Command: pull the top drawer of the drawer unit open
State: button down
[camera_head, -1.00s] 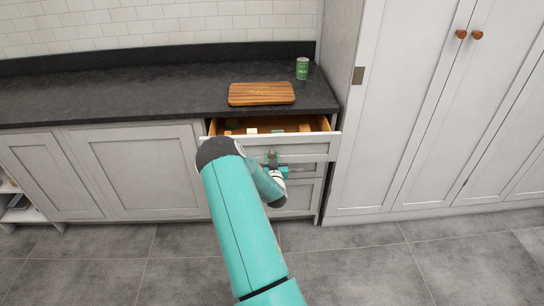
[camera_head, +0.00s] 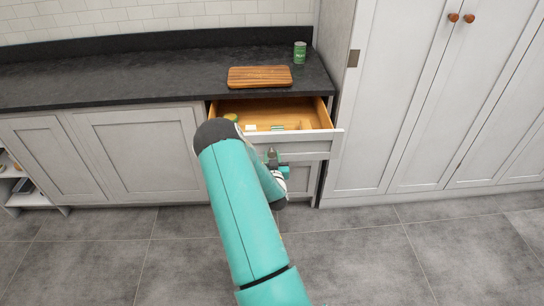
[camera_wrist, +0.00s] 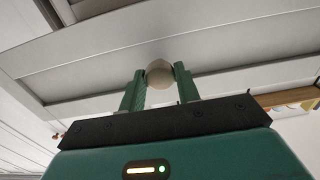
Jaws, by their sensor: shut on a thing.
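The top drawer (camera_head: 316,146) of the drawer unit stands well out from the cabinet under the dark worktop. Its wooden inside shows, with a few small items in it. In the head view, my gripper (camera_head: 272,158) is at the drawer front, and my arm hides the drawer's left end. The drawer front (camera_wrist: 90,62) fills much of the wrist view.
A wooden board (camera_head: 260,77) and a green can (camera_head: 300,52) stand on the worktop (camera_head: 120,80) above. A tall grey cabinet (camera_head: 420,110) rises close on the right. Lower cupboard doors (camera_head: 140,150) are at left. The tiled floor (camera_head: 400,260) in front is clear.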

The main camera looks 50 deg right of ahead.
dwell(0.3)
jog(key=c, duration=1)
grip_release()
jog(key=v, duration=1.3)
jog(key=shift+s+a, duration=0.25)
jog(key=shift+a, duration=0.05)
